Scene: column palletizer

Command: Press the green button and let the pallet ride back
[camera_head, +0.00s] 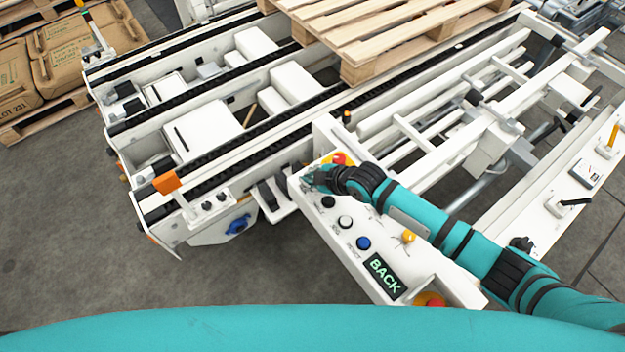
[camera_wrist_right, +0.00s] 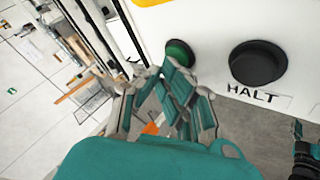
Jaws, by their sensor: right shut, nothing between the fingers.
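The green button (camera_wrist_right: 180,53) shows in the right wrist view on the white panel, left of a black button (camera_wrist_right: 257,63) marked HALT. My right gripper (camera_wrist_right: 161,71) is shut and empty, with its fingertips at the green button's lower edge; I cannot tell whether they touch or press it. In the head view my right gripper (camera_head: 313,178) is over the far left end of the white control panel (camera_head: 330,230), and hides the green button. The wooden pallet (camera_head: 395,35) sits empty-topped on the conveyor at the top. My left gripper is not in view.
The panel carries a red button (camera_head: 340,159), a white button (camera_head: 345,222), a blue button (camera_head: 363,243), a yellow knob (camera_head: 408,236) and a display (camera_head: 385,278) reading BACK. Chain conveyor rails (camera_head: 240,142) lie beyond. Loaded sacks (camera_head: 75,50) stand on a pallet at the left.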

